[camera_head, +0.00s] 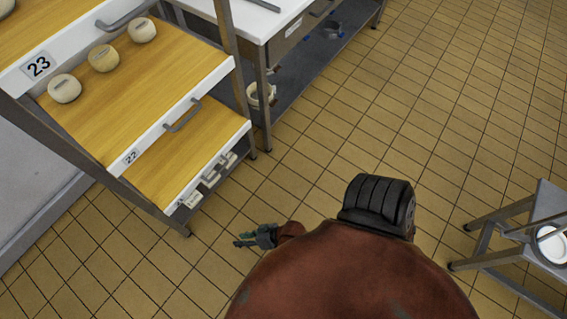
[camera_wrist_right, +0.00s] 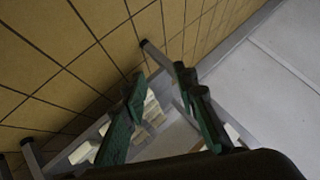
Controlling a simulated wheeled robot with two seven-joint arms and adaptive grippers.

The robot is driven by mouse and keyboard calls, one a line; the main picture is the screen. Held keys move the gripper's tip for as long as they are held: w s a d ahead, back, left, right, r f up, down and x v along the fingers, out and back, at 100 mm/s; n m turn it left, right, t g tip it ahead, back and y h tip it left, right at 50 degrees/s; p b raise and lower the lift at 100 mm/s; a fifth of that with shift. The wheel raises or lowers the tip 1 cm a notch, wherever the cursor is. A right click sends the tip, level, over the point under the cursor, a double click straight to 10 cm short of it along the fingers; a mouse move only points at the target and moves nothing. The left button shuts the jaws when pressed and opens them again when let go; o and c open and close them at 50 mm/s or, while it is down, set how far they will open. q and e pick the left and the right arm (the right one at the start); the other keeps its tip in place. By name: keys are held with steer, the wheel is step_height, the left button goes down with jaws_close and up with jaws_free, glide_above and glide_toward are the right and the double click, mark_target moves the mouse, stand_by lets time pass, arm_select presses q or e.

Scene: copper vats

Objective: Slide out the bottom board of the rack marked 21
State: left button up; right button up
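A metal rack with wooden boards stands at the left in the head view. A board with white front edge marked 23 (camera_head: 38,66) is above one marked 22 (camera_head: 130,157). Below them is the lowest visible board (camera_head: 190,150), its white front low over the floor; I cannot read a 21 on it. Small pale pieces (camera_head: 229,160) show at its front. My left gripper is not seen.
Round pale cheeses (camera_head: 104,58) sit on the board marked 22. A white-topped table (camera_head: 262,22) with a lower shelf stands behind the rack. A grey stand (camera_head: 530,215) holding a white dish is at the right. The tiled floor between is clear.

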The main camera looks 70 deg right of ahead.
steer(key=s+d+f+n+g+h+p, duration=0.1)
steer(key=s+d+g, duration=0.3)
steer(key=s, duration=0.8)
steer(key=s+d+f+n+g+h, duration=0.2)
steer(key=s+d, duration=0.4)
steer(key=s, duration=0.7)
steer(key=n+g, duration=0.1)
steer(key=g, duration=0.1)
steer(key=shift+f+g+p, duration=0.25)
steer(key=shift+g+p, duration=0.1)
steer(key=shift+g, duration=0.05)
